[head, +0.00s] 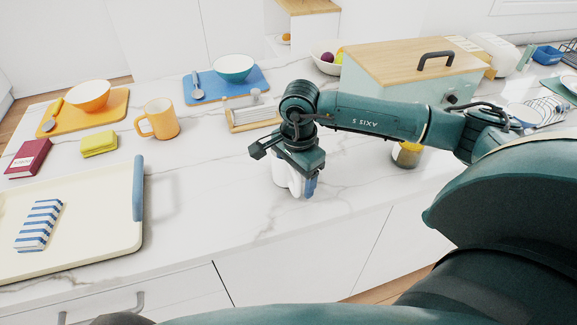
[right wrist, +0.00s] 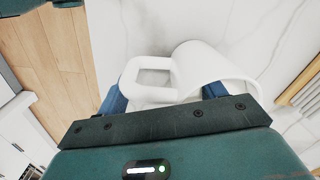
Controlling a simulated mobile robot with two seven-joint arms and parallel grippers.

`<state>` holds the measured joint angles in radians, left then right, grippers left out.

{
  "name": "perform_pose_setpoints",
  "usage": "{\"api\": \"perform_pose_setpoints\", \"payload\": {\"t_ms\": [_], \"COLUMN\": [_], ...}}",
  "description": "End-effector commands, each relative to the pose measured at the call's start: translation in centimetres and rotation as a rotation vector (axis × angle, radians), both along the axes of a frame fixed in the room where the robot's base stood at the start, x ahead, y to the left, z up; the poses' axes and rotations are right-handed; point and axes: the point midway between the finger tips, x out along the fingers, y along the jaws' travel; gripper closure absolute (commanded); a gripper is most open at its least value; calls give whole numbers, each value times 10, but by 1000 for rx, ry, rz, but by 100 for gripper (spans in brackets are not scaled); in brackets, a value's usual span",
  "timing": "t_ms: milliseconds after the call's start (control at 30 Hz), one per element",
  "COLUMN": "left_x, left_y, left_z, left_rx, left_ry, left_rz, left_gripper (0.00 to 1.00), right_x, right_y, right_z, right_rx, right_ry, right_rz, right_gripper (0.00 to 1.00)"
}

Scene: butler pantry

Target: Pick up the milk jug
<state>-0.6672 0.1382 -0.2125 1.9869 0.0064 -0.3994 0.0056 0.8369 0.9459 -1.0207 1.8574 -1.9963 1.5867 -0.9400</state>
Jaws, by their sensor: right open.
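The white milk jug (head: 281,174) stands on the marble counter, mostly hidden under my right gripper in the head view. My right gripper (head: 296,184) points down over it, with its fingers open. In the right wrist view the jug (right wrist: 215,68) shows close up, with its squared handle loop to the left. The blue fingertips lie on either side of the handle part; I cannot tell whether they touch it. My left gripper is not in view.
A cream tray (head: 105,248) with a blue handle and a striped cloth (head: 40,226) lies at left. An orange mug (head: 162,118) stands behind. A jar (head: 407,155) and a wood-topped bread box (head: 405,65) are to the right. The counter left of the jug is clear.

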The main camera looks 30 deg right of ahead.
Motion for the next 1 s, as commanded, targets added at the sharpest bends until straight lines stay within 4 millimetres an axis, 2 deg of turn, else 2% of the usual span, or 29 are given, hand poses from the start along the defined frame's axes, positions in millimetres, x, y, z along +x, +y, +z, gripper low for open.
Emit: {"api": "perform_pose_setpoints", "payload": {"t_ms": [233,1000], "left_x": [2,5], "left_y": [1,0], "left_z": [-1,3], "left_rx": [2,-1], "left_ry": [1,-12], "left_rz": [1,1], "left_gripper": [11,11], "right_x": [0,0], "right_y": [0,1], "right_z": [-2,-2], "right_rx": [0,1], "right_ry": [-1,0], "right_rz": [1,1], "right_gripper": [31,94]}}
